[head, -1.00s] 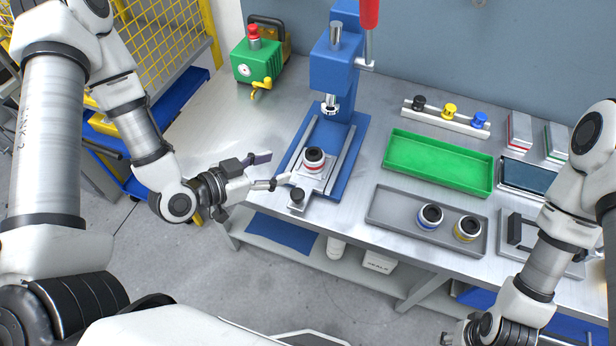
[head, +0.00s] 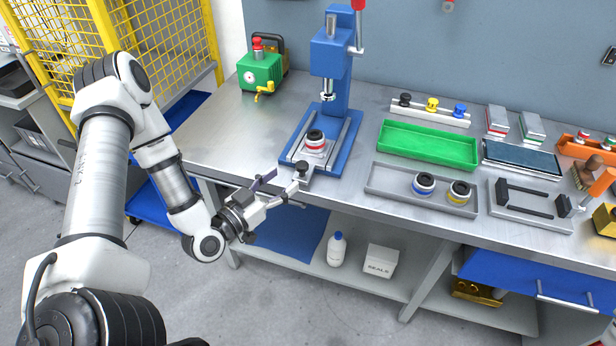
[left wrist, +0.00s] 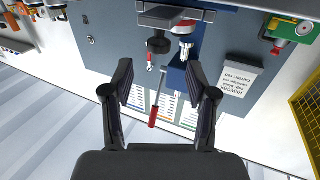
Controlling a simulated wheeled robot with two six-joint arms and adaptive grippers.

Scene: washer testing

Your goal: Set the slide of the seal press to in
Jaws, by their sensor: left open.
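The blue seal press (head: 330,60) stands on the bench, its ram raised above its base. Its slide (head: 305,181) sticks out past the front of the base, with a black knob (head: 302,166) at its front end. A ring-shaped part (head: 315,138), black on top with a red and white body, sits on the slide, forward of the ram. My left gripper (head: 286,181) is open and empty, its fingertips just in front and to the left of the knob. In the left wrist view the black knob (left wrist: 158,45) shows beyond the two spread fingers (left wrist: 160,82).
A green box with a yellow valve (head: 260,70) stands left of the press. A green tray (head: 430,144) and a grey tray (head: 385,181) with two ringed parts lie to the right. Yellow mesh fencing (head: 160,40) rises at the left. Floor space is free before the bench.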

